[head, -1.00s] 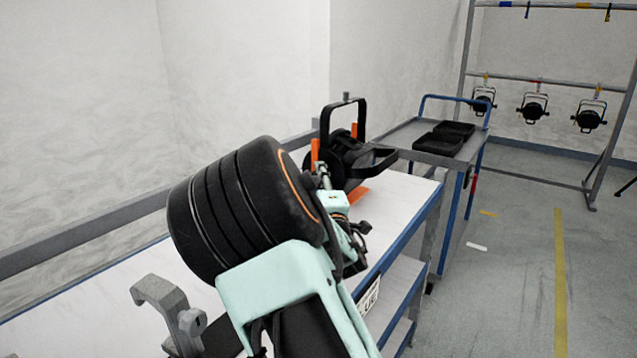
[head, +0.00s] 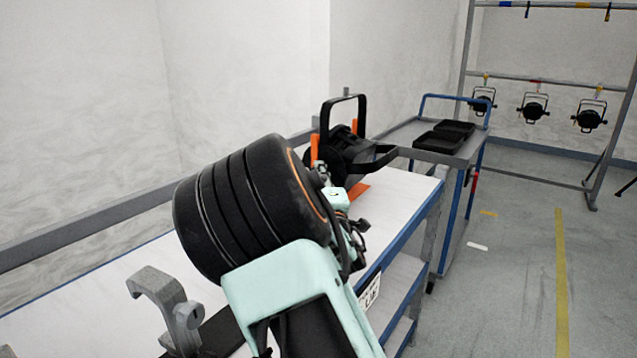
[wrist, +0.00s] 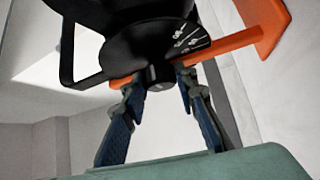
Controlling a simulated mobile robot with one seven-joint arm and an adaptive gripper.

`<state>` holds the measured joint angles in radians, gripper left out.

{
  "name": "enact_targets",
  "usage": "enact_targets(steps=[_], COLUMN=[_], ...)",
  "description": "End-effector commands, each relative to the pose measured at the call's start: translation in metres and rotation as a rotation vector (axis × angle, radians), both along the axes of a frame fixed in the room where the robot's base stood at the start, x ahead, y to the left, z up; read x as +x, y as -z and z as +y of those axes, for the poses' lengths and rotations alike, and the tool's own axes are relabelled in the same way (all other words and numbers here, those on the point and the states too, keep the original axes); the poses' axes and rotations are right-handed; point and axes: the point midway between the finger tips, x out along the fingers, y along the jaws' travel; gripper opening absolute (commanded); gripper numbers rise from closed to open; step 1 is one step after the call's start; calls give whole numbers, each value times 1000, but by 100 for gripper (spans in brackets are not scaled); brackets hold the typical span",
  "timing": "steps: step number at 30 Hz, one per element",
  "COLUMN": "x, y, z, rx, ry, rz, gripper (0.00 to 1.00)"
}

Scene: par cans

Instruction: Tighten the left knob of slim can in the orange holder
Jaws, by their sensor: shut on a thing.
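The slim can (head: 345,152) is black with a raised yoke and sits in the orange holder (head: 360,190) on the white bench top. In the wrist view, the can's round side plate with white markings (wrist: 185,42) is at the top, with the orange holder (wrist: 235,42) beside it. The dark knob (wrist: 158,73) sticks out below the plate. My gripper (wrist: 160,82) has its fingertips on both sides of this knob and is shut on it. In the head view, my arm partly hides the gripper and covers the knob.
A cart (head: 400,135) with black trays stands behind. A rack with hanging cans (head: 533,107) is at the back right. The floor at right is mostly clear.

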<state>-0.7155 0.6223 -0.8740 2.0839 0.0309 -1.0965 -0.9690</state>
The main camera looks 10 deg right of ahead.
Motion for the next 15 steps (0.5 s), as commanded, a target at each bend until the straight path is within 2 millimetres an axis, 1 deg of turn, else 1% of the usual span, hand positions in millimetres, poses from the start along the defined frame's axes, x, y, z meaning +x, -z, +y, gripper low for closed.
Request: enact_targets(steps=[1,7,15], x=[0,0,0], y=[7,8,5], z=[0,0,1], rx=[17,77,135], ry=[-1,-1,0], rz=[-19,-79,-137], gripper=[3,3,3])
